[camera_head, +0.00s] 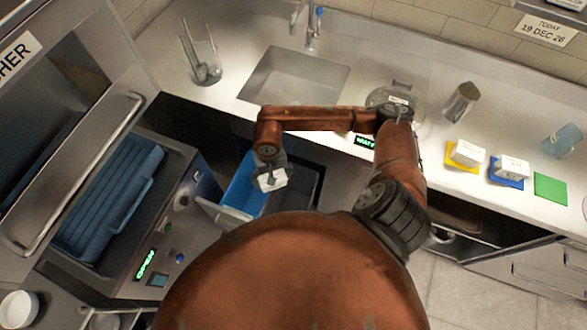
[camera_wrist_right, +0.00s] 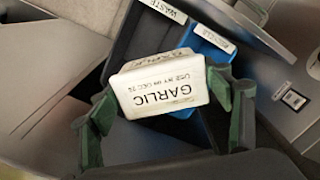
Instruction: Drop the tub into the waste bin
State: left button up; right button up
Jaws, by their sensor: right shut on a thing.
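The tub is a small white container labelled GARLIC (camera_wrist_right: 165,88); it also shows in the head view (camera_head: 273,181). My right gripper (camera_head: 270,172) is shut on it, with a green-padded finger on each side in the wrist view (camera_wrist_right: 166,118). The tub is held up over the pulled-out drawer of bins. The dark waste bin (camera_wrist_right: 140,38) bears a WASTE label; in the head view a dark bin (camera_head: 305,187) stands right of the blue bin (camera_head: 242,185). The tub overlaps the border between them in the head view; I cannot tell its height. My left gripper is not in view.
The counter holds a sink (camera_head: 295,80), a clear container with utensils (camera_head: 202,62), a metal cup (camera_head: 461,102) and coloured mats, two bearing white tubs (camera_head: 468,153). An open machine with a blue rack (camera_head: 108,190) stands left of the drawer.

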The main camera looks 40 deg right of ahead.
jog(key=d+f+m+b, duration=0.2)
jog(key=d+f+m, duration=0.2)
jog(key=d+f, duration=0.1)
jog(key=shift+b, duration=0.35)
pick_arm(q)
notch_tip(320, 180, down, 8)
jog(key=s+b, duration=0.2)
jog(key=b, duration=0.2)
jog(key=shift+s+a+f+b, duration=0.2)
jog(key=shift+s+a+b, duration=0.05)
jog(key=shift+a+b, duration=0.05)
pick_arm(e)
jog(key=d+f+m, duration=0.4)
jog(key=f, duration=0.4)
jog(key=shift+d+m, duration=0.3)
jog(key=shift+d, duration=0.05)
jog(key=o, duration=1.5)
jog(key=shift+f, duration=0.1)
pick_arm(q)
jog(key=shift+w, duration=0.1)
pick_arm(e)
notch_tip(320, 180, up, 12)
